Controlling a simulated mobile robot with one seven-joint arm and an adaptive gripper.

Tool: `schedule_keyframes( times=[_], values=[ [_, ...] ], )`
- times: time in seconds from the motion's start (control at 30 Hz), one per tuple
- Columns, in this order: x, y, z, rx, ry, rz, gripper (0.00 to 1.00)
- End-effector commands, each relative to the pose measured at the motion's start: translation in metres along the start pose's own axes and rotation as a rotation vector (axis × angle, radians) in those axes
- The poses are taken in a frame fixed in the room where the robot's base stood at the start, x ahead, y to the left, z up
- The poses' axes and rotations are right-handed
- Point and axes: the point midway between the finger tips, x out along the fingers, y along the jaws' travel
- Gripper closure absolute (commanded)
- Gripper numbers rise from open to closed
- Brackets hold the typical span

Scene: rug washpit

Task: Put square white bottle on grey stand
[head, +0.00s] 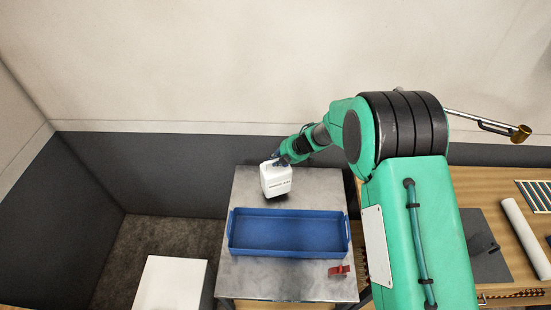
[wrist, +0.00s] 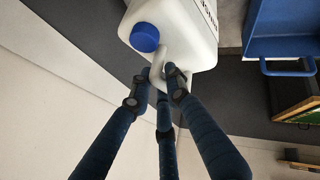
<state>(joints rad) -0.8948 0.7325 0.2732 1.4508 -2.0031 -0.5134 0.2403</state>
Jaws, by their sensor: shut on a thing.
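The square white bottle (head: 276,181) hangs from my gripper over the back of the grey metal-topped stand (head: 240,200), behind the blue tray. It looks slightly tilted, with a dark shadow just under it; I cannot tell whether its base touches the top. In the wrist view the white bottle (wrist: 190,30) shows its blue cap (wrist: 145,37), dark lettering and a moulded handle. My gripper (wrist: 162,82) has its dark fingers closed around that handle. In the head view my gripper (head: 282,160) is small and partly hidden behind the bottle's top.
The blue tray (head: 288,254) fills the stand's middle and looks empty. A red object (head: 339,271) lies at its front right. A white block (head: 170,284) stands at lower left. A wooden bench (head: 470,200) with a white roll (head: 524,236) is right. Walls rise behind and left.

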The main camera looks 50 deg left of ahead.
Motion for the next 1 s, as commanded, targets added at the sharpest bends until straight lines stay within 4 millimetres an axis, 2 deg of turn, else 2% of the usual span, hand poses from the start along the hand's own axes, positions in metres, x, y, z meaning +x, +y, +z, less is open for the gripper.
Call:
schedule_keyframes(
  times=[0.3,0.77,0.8,0.87,1.0],
  values=[
    [0.021,-0.011,0.008,0.001,0.0,0.003,1.0],
    [0.023,-0.013,0.008,0.0,-0.001,0.003,1.0],
    [0.024,-0.016,0.009,0.001,0.0,0.0,0.78],
    [0.024,-0.016,0.009,0.001,0.0,-0.001,0.66],
    [0.025,-0.016,0.009,0.001,0.0,-0.001,0.65]
  ],
)
